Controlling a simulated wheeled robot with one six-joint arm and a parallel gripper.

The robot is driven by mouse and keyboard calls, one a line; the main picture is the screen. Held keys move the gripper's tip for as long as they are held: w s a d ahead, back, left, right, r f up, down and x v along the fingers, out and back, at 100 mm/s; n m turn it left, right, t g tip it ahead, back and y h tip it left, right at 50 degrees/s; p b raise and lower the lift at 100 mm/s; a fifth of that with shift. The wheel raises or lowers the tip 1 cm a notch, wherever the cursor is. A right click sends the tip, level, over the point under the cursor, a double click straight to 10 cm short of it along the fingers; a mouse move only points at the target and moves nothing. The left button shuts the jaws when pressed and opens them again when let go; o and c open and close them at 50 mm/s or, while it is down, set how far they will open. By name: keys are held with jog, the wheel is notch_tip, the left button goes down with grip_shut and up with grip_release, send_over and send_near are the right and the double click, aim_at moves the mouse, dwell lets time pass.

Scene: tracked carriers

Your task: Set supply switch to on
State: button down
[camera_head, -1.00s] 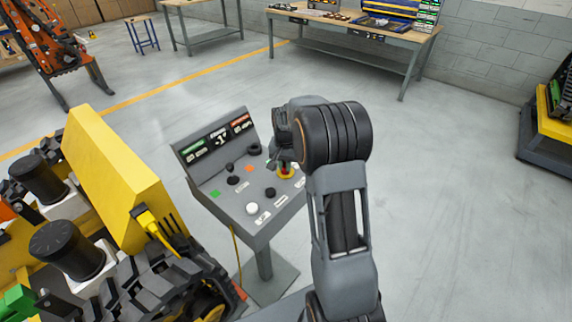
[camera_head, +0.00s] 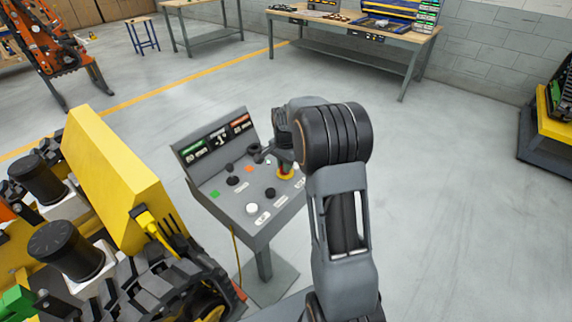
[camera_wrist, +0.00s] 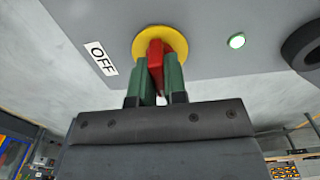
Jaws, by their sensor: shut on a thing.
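The supply switch is a red handle (camera_wrist: 156,58) on a round yellow plate (camera_wrist: 173,38) in the wrist view. An OFF label (camera_wrist: 101,58) sits to its left. My gripper (camera_wrist: 155,80) has its green fingers closed on either side of the red handle. In the head view the red and yellow switch (camera_head: 285,173) is at the right side of the grey control console (camera_head: 222,205), partly covered by my wrist and gripper.
A yellow tracked machine (camera_head: 110,170) stands close on the left. Workbenches (camera_head: 350,35) stand far back.

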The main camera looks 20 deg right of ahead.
jog(key=shift+r, duration=0.1)
jog(key=c, duration=1.2)
grip_release()
jog(key=shift+o, duration=0.2)
notch_tip(320, 180, up, 14)
jog(key=s+a+f+n+t, duration=0.1)
jog(key=s+a+n, duration=0.4)
jog(key=s, duration=0.6)
jog(key=s+a+f+n+t, duration=0.2)
jog(key=s+a+n, duration=0.3)
jog(key=s+n, duration=0.3)
jog(key=s, duration=0.3)
jog(key=shift+a+f+t, duration=0.25)
jog(key=shift+a+t, duration=0.1)
jog(key=shift+t, duration=0.05)
